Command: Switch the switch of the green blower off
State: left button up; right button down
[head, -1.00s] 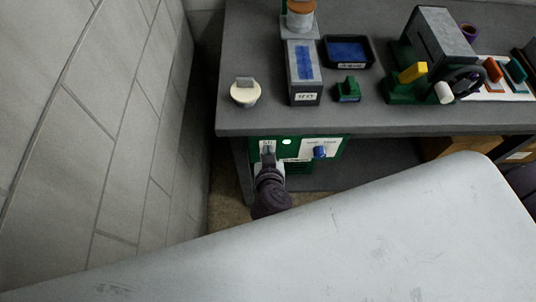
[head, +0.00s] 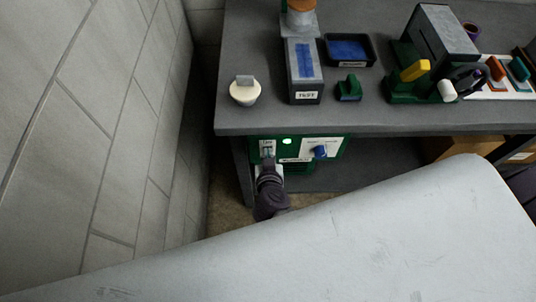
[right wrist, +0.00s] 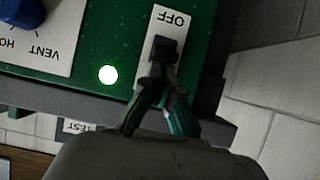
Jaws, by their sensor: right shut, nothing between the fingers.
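The green blower (head: 327,155) sits under the bench's front edge in the head view, with a white switch plate (head: 267,143) on its left. In the right wrist view the plate (right wrist: 181,35) appears upside down, with OFF at its top end and a black switch lever (right wrist: 165,48). A round lamp (right wrist: 108,75) beside it glows green. My right gripper (right wrist: 164,86) is shut and empty, its fingertips at the lever on the side away from OFF. I cannot tell whether they touch, and the fingers hide the plate's other end. My left gripper is out of view.
A blue knob (head: 320,152) with a VENT label is right of the switch. A block wall (head: 110,130) stands close on the left. The grey bench top (head: 400,122) above holds a TEST box (head: 306,85), a tray and a hand-wheel machine.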

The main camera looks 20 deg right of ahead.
jog(key=s+a+t+h+b, duration=0.1)
jog(key=s+a+t+b, duration=0.2)
jog(key=s, duration=0.9)
jog(key=t+b, duration=0.2)
jog(key=b, duration=0.2)
jog(key=shift+a+r+t+h, duration=0.25)
jog(key=shift+t+h, duration=0.05)
dwell(0.8)
jog(key=shift+f, duration=0.1)
dwell(0.4)
